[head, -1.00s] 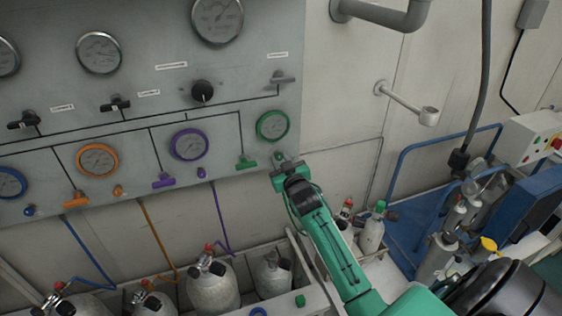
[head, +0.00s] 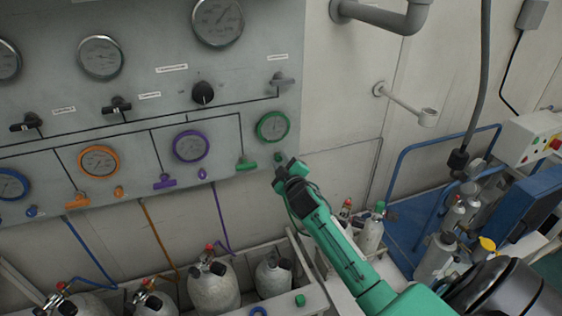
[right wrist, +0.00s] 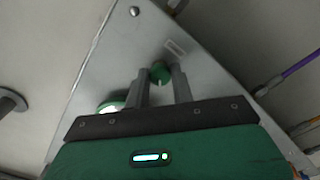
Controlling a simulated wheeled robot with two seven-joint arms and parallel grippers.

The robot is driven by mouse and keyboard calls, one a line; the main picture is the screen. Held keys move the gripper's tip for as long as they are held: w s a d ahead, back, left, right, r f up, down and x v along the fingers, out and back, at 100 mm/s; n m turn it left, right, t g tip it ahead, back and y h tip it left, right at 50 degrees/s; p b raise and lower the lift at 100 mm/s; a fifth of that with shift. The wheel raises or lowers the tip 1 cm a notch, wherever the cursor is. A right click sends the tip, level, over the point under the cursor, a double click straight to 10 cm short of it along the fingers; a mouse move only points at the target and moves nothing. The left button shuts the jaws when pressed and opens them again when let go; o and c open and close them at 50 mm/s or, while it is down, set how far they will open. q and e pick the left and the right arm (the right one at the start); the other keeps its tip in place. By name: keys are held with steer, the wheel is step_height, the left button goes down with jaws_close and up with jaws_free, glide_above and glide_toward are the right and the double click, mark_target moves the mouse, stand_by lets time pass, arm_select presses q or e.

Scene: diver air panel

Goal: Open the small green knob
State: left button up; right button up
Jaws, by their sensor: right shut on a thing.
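The small green knob (head: 279,157) sits low on the right end of the grey panel, just below the green-rimmed gauge (head: 272,126) and right of a green T-handle (head: 246,164). In the right wrist view the knob (right wrist: 159,73) is between the two finger ends. My right gripper (head: 284,162) is at the panel's lower right edge, shut on the small green knob. The fingers partly hide the knob's sides. My left gripper is not in view.
Purple (head: 164,181) and orange (head: 76,201) T-handles lie to the left along the panel (head: 150,85). Gas cylinders (head: 214,288) stand in a rack below. The wall (head: 335,100) right of the panel is mostly bare, with a bracket (head: 427,117).

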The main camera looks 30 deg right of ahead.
steer(key=n+p, duration=0.1)
steer(key=n, duration=0.5)
steer(key=n+p, duration=0.1)
steer(key=n, duration=0.5)
steer(key=shift+n, duration=0.4)
steer(key=n+p, duration=0.2)
steer(key=n, duration=0.3)
steer(key=n+p, duration=0.2)
steer(key=n, duration=0.3)
steer(key=shift+p, duration=0.3)
steer(key=shift+n+p, duration=0.3)
steer(key=shift+n, duration=0.4)
steer(key=shift+f+n, duration=0.1)
steer(key=shift+n, duration=0.2)
steer(key=o, duration=1)
